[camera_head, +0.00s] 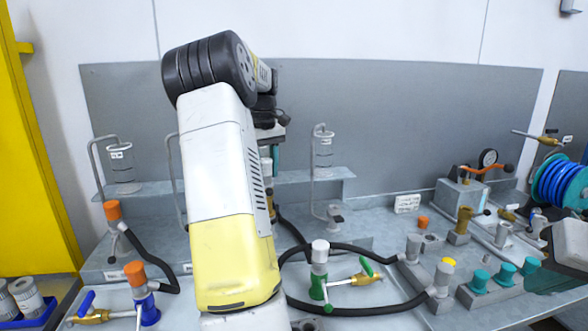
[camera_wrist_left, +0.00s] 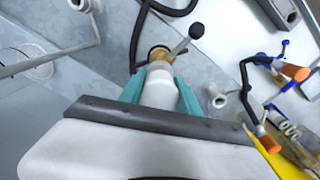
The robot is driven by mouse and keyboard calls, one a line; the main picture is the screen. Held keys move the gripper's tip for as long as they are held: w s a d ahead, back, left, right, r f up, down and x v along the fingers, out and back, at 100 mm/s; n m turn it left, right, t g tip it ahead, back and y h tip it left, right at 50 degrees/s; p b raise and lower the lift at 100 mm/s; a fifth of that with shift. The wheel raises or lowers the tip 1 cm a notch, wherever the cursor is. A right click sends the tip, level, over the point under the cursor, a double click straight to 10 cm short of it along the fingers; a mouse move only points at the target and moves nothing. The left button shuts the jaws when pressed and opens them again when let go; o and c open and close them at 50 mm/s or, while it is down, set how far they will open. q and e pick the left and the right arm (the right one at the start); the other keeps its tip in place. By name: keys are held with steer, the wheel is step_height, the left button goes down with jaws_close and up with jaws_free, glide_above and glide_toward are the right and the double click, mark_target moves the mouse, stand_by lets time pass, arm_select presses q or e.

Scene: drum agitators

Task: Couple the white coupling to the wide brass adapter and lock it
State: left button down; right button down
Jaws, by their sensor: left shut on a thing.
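My left gripper (camera_head: 266,152) is mostly hidden behind my own forearm in the head view. In the left wrist view its teal fingers (camera_wrist_left: 161,85) are shut on a pale cylinder, which looks like the white coupling (camera_wrist_left: 158,92). A brass part (camera_wrist_left: 159,54), seemingly the wide brass adapter, is in line with its far end. I cannot tell whether the two are fully joined. A grey lever with a dark knob (camera_wrist_left: 196,30) sticks out sideways there. My right gripper (camera_head: 548,278) is partly in view at the right edge; its jaws are unclear.
A white-topped fitting on a green base (camera_head: 320,252) stands right of my arm, beside a brass valve (camera_head: 365,273). Black hoses (camera_head: 340,247) cross the bench. Orange-topped fittings (camera_head: 135,274) stand left. Grey and teal fittings (camera_head: 479,281) crowd the right. A blue hose reel (camera_head: 560,182) is far right.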

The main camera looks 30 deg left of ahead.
arm_select(q)
steer(key=c, duration=0.8)
jaws_free()
steer(key=shift+f, duration=0.1)
steer(key=shift+c, duration=0.4)
steer(key=shift+r, duration=5.05)
